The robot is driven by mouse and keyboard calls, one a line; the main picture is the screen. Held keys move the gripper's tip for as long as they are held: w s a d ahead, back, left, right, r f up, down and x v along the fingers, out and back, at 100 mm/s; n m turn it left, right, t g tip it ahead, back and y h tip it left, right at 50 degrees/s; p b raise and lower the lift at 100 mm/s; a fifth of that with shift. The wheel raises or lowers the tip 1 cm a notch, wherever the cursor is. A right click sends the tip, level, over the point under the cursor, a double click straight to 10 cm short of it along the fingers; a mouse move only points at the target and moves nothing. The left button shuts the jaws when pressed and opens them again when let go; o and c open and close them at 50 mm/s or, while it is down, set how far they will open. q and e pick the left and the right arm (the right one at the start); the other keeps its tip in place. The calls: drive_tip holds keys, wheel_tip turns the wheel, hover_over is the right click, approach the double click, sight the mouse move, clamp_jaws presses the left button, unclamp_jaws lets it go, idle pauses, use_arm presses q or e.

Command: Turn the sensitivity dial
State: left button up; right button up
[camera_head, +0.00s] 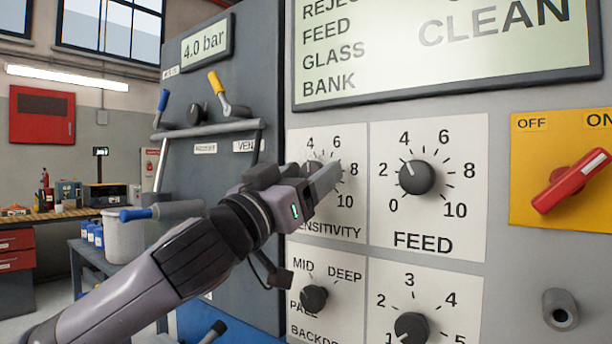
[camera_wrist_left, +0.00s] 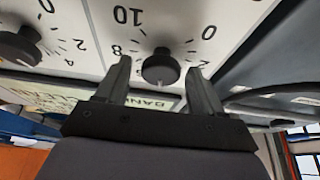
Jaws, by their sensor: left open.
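The sensitivity dial (camera_head: 313,167) is a round black knob on a white scale plate, mostly hidden behind my left gripper in the head view. In the left wrist view the knob (camera_wrist_left: 160,68) shows upside down, its pale pointer mark toward the bottom of the picture, away from the 0 and 10. My left gripper (camera_head: 328,180) is in front of the panel. In the left wrist view its open fingers (camera_wrist_left: 158,66) stand on either side of the knob, with a visible gap on each side.
The FEED dial (camera_head: 416,177) is close on the right. The backdrop dial (camera_head: 314,298) and another numbered dial (camera_head: 411,328) sit below. A red switch handle (camera_head: 571,181) is on a yellow plate at the right. Levers (camera_head: 229,98) stick out at the left.

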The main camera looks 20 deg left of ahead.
use_arm(q)
drive_tip(key=c, duration=1)
use_arm(e)
drive_tip(key=shift+r, duration=0.15)
